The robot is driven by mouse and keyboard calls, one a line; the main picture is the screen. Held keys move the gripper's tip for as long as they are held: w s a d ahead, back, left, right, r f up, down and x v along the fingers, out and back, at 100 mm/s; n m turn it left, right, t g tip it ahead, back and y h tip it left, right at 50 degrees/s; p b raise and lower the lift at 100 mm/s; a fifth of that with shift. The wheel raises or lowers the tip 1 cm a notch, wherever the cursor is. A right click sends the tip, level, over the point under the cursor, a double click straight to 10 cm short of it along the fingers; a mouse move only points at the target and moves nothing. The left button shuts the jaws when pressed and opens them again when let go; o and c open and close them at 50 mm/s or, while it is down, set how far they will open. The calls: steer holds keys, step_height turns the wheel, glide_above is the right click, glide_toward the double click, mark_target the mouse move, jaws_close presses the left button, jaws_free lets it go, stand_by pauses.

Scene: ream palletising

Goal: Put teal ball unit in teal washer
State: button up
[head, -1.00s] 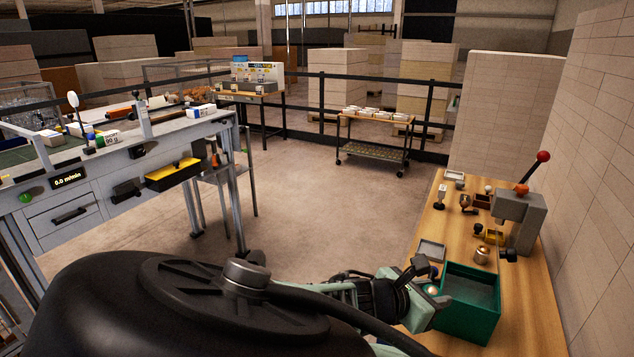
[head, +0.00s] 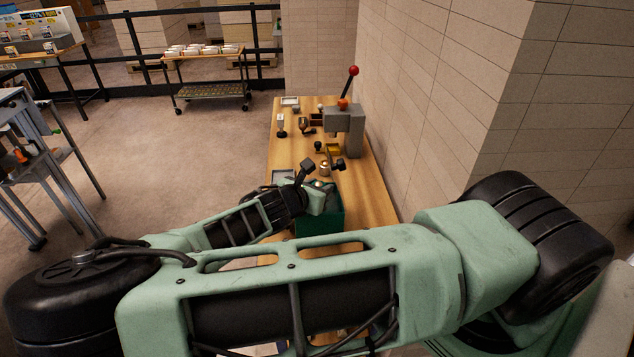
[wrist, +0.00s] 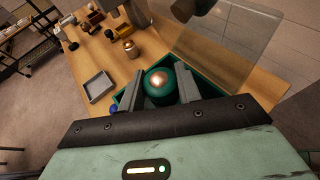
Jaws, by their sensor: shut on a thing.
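The teal ball unit (wrist: 158,86), a teal round body with a shiny copper-coloured ball on top, sits between my two fingers in the wrist view. My gripper (wrist: 159,88) is shut on it. The teal washer (head: 322,222) is an open teal box on the wooden bench. In the wrist view the washer's walls (wrist: 203,85) show around the fingers, with a clear panel behind. The height of the unit above the washer floor cannot be told.
A grey tray (wrist: 99,86) lies beside the washer. A brass-coloured unit (wrist: 130,48) stands beyond it. A grey lever press (head: 345,128) with a red knob stands further along the bench (head: 290,148), among small parts. A block wall (head: 440,100) bounds the right side.

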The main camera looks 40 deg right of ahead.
steer(key=shift+f, duration=0.1)
steer(key=shift+f+b, duration=0.3)
steer(key=shift+f, duration=0.25)
steer(key=o, duration=0.8)
